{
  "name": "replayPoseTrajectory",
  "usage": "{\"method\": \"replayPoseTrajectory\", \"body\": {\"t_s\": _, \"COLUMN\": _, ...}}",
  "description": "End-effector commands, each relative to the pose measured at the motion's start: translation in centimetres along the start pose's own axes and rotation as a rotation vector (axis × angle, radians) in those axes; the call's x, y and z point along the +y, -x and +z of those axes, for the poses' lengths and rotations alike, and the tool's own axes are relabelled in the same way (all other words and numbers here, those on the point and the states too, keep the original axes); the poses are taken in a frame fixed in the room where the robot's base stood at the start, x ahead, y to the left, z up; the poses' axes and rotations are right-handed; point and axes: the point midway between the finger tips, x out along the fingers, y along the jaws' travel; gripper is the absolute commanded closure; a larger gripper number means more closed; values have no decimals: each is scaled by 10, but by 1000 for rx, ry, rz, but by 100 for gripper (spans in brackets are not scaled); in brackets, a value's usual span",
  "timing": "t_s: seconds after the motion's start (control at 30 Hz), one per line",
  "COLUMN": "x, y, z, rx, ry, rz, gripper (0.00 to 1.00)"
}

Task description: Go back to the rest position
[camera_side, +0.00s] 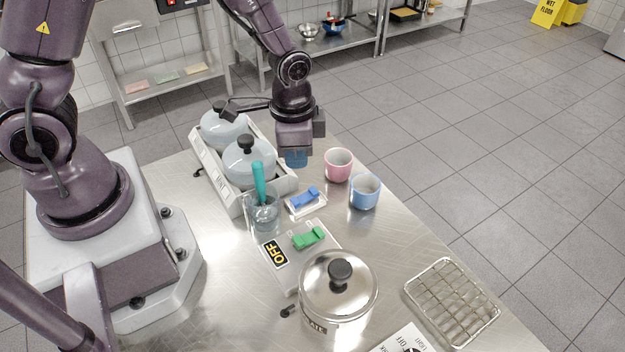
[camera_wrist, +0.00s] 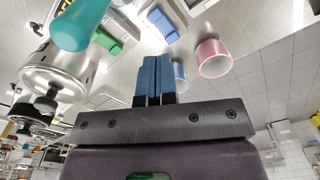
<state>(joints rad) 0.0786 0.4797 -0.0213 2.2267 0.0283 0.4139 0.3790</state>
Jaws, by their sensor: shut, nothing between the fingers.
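My gripper (camera_side: 296,158) hangs above the steel table, near the right side of the tray with the lidded pots. In the wrist view its blue fingers (camera_wrist: 153,80) are together with nothing between them. In the side view the pink cup (camera_side: 338,165) stands just right of my gripper, and the blue cup (camera_side: 364,191) stands below it in the picture. Both cups also show in the wrist view, the pink cup (camera_wrist: 212,58) and the blue cup (camera_wrist: 180,74), apart from the fingers.
Two grey lidded pots (camera_side: 249,161) sit in a white tray (camera_side: 207,167). A glass holds a teal-handled tool (camera_side: 260,183). Blue (camera_side: 305,198) and green (camera_side: 308,238) switches lie nearby. A steel pot (camera_side: 338,287) and wire rack (camera_side: 453,301) stand nearer the front. Table room is free around the rack.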

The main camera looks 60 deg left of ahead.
Motion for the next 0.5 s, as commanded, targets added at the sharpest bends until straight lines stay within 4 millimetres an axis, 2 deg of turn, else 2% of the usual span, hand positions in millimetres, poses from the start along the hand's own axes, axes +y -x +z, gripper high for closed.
{"method": "replayPoseTrajectory", "body": {"t_s": 0.13, "x": -6, "y": 55, "z": 1, "rx": 77, "ry": 76, "rz": -37, "gripper": 100}}
{"method": "replayPoseTrajectory", "body": {"t_s": 0.23, "x": -7, "y": 97, "z": 10, "rx": 136, "ry": 144, "rz": -60, "gripper": 100}}
{"method": "replayPoseTrajectory", "body": {"t_s": 0.4, "x": -2, "y": 159, "z": 36, "rx": 238, "ry": 258, "rz": -91, "gripper": 100}}
{"method": "replayPoseTrajectory", "body": {"t_s": 0.5, "x": 4, "y": 189, "z": 56, "rx": 299, "ry": 326, "rz": -103, "gripper": 100}}
